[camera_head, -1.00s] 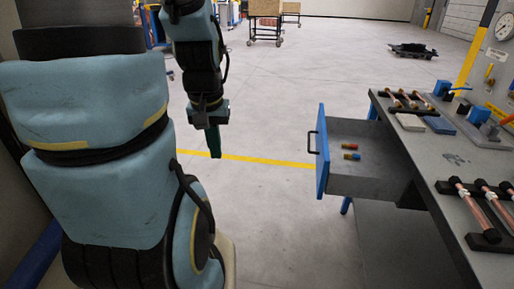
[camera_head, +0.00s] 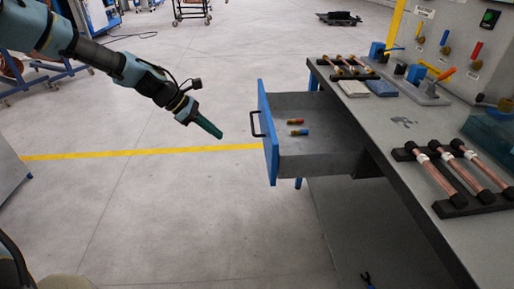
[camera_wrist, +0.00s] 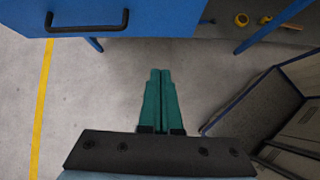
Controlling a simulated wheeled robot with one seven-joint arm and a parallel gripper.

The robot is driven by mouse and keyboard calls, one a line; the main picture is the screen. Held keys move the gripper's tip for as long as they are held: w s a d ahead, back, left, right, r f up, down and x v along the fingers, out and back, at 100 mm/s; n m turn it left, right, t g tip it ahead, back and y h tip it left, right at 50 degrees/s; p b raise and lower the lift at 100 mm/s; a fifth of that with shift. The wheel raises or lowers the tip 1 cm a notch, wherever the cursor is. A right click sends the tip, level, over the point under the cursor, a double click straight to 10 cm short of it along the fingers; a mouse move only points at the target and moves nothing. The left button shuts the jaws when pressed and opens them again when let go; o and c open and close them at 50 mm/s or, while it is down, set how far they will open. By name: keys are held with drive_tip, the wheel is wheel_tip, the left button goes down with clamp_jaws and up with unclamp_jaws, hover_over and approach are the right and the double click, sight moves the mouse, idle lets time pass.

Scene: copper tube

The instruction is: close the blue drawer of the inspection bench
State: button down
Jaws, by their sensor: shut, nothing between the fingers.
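The blue drawer (camera_head: 268,133) of the inspection bench (camera_head: 400,150) stands pulled out, its grey inside showing. A black bar handle (camera_head: 255,124) is on its front. Two small coloured pieces (camera_head: 297,127) lie inside. My gripper (camera_head: 217,132) is shut and empty, its green fingers pointing at the drawer front from the left, apart from it. In the wrist view the drawer front (camera_wrist: 150,16) with its handle (camera_wrist: 88,24) crosses the top left, beyond the shut fingertips (camera_wrist: 160,74), with floor between.
Copper tubes in black holders (camera_head: 455,175) lie on the bench top, with valves and fittings (camera_head: 420,75) farther back. A yellow line (camera_head: 140,153) crosses the floor. The floor left of the drawer is clear.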

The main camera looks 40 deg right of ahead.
drive_tip(key=s+d+f+p, duration=0.2)
drive_tip(key=s+d+f, duration=0.1)
drive_tip(key=d, duration=0.2)
drive_tip(key=s+d+f+n+p, duration=0.1)
drive_tip(key=s+d+f+p, duration=0.1)
drive_tip(key=s+d+f, duration=0.2)
drive_tip(key=shift+s+d, duration=0.3)
drive_tip(key=shift+d, duration=0.65)
drive_tip(key=s+d+b, duration=0.1)
drive_tip(key=s+d, duration=0.4)
drive_tip(key=d, duration=0.1)
drive_tip(key=s+d+b, duration=0.2)
drive_tip(key=s+d, duration=0.3)
drive_tip(key=d, duration=0.1)
drive_tip(key=s+d+b, duration=0.2)
drive_tip(key=s+d, duration=0.4)
drive_tip(key=d, duration=0.1)
drive_tip(key=shift+d, duration=0.1)
drive_tip(key=shift+s+d+g+b, duration=0.3)
drive_tip(key=shift+s+d+b, duration=0.1)
drive_tip(key=shift+d, duration=0.1)
drive_tip(key=shift+s+d+r, duration=0.15)
drive_tip(key=shift+s, duration=0.1)
